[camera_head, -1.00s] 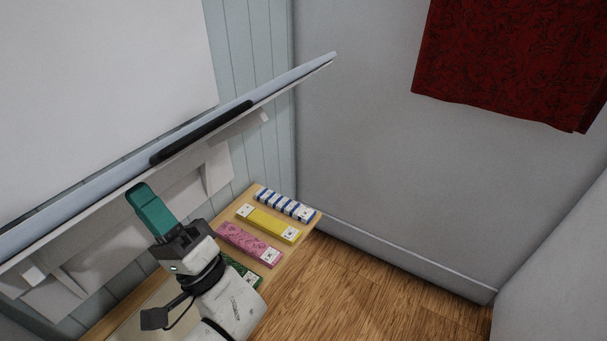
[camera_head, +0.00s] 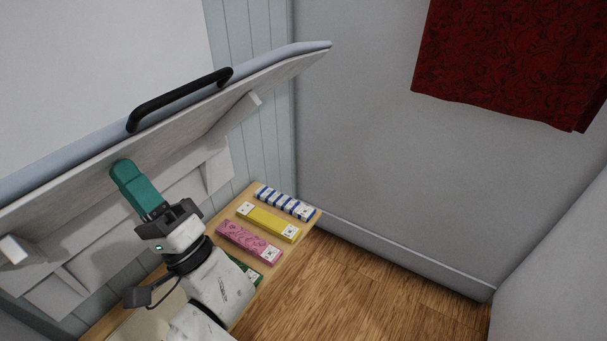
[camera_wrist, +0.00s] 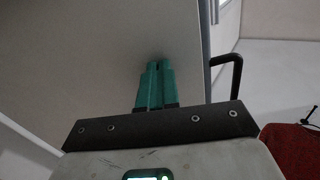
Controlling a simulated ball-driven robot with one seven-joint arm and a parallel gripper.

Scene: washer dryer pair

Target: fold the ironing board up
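The ironing board (camera_head: 175,137) is hinged near the wall and tilted steeply upward, its pale underside facing me. A black bar handle (camera_head: 180,97) sits along its outer edge. My gripper (camera_head: 122,168) has teal fingers and is in front of the underside, below the handle. In the wrist view, the fingers (camera_wrist: 159,66) are together with nothing between them, their tips at or very near the board's flat face (camera_wrist: 80,55). I cannot tell for certain whether they touch. The handle (camera_wrist: 239,80) is to their right, not held.
A wooden shelf (camera_head: 312,222) below holds patterned boxes, including a yellow one (camera_head: 268,222) and a pink one (camera_head: 249,241). A red cloth (camera_head: 510,60) hangs on the grey wall at right. The wooden floor (camera_head: 390,300) there is clear.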

